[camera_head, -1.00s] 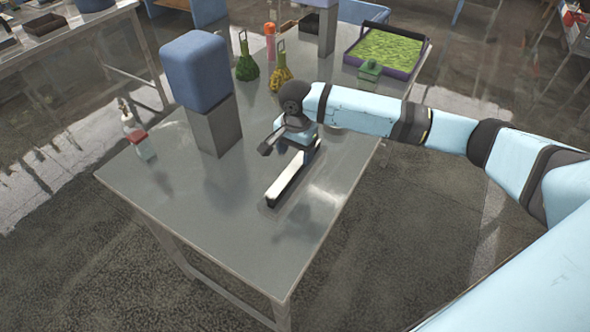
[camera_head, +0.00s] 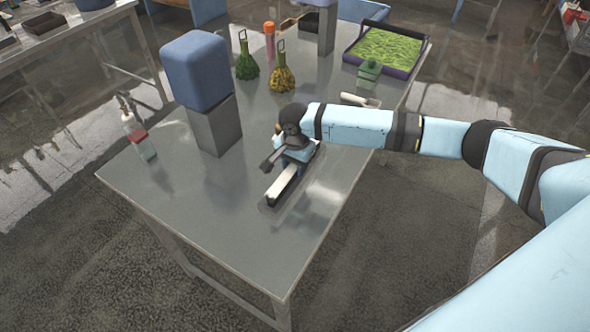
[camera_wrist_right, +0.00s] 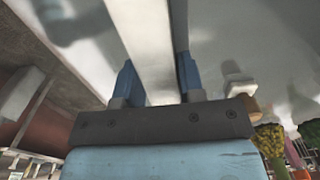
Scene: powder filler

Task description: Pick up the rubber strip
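The rubber strip (camera_head: 281,186) is a long white bar on a dark base, lying near the middle of the metal table. My right gripper (camera_head: 293,168) is low over the strip's far part and hides some of it. In the right wrist view the strip (camera_wrist_right: 148,42) runs between the two blue fingers of my right gripper (camera_wrist_right: 158,78). The fingers stand apart, one on each side of the strip and close to it. I see no clear grip on it. My left gripper is not in view.
A blue block on a grey stand (camera_head: 215,127) and a spray bottle (camera_head: 138,135) stand to the left. The near table top (camera_head: 235,235) is clear.

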